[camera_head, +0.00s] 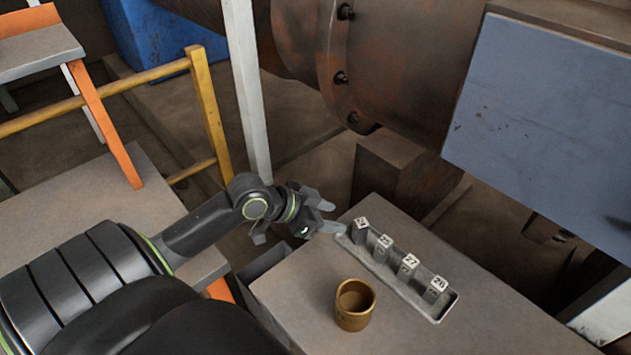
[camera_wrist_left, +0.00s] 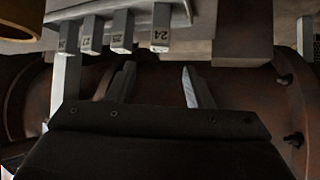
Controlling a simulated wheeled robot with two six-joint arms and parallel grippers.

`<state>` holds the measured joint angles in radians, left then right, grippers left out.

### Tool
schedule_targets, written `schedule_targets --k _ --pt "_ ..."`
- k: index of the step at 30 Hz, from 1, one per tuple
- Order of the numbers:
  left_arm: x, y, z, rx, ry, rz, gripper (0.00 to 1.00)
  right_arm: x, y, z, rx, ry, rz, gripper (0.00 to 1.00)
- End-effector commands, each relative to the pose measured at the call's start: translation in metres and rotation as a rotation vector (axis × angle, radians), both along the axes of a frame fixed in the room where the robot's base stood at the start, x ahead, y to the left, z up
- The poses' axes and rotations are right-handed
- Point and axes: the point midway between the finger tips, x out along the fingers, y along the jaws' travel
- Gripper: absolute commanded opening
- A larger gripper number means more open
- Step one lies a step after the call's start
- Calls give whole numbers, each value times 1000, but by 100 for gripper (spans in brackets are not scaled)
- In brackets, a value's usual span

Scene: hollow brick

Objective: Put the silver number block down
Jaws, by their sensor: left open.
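Several silver number blocks stand upright in a row in a grey tray (camera_head: 448,308). The block marked 24 (camera_head: 361,232) is at the far left end, nearest my left gripper (camera_head: 332,217). Three others, a second block (camera_head: 382,250), a block that looks like 22 (camera_head: 407,267) and one that looks like 20 (camera_head: 435,290), follow toward the lower right. My left gripper is open and empty just left of the 24 block, apart from it. In the left wrist view the 24 block (camera_wrist_left: 160,30) is beyond the open fingers (camera_wrist_left: 157,83). My right gripper is out of view.
A brass cup (camera_head: 354,308) stands on the grey tabletop (camera_head: 300,290) in front of the tray. A large rusty pipe (camera_head: 400,60) and a blue-grey panel (camera_head: 545,130) are behind. A yellow railing (camera_head: 205,110) is at the left.

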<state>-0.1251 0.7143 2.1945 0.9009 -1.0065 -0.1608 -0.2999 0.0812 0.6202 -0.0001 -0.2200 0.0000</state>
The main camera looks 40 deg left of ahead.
Motion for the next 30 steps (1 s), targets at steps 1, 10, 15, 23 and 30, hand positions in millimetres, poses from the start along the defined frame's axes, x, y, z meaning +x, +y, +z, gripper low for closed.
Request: schedule_targets --k 1,10,15,23,30 --pt "-5 3 3 6 2 -2 47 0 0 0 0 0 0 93" --pt "-23 14 20 3 1 0 47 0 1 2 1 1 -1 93" --pt "-27 15 24 -1 1 -2 47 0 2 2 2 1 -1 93" --pt "-27 15 24 -1 1 -2 47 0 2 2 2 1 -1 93" --pt "-27 15 24 -1 1 -2 47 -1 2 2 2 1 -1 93"
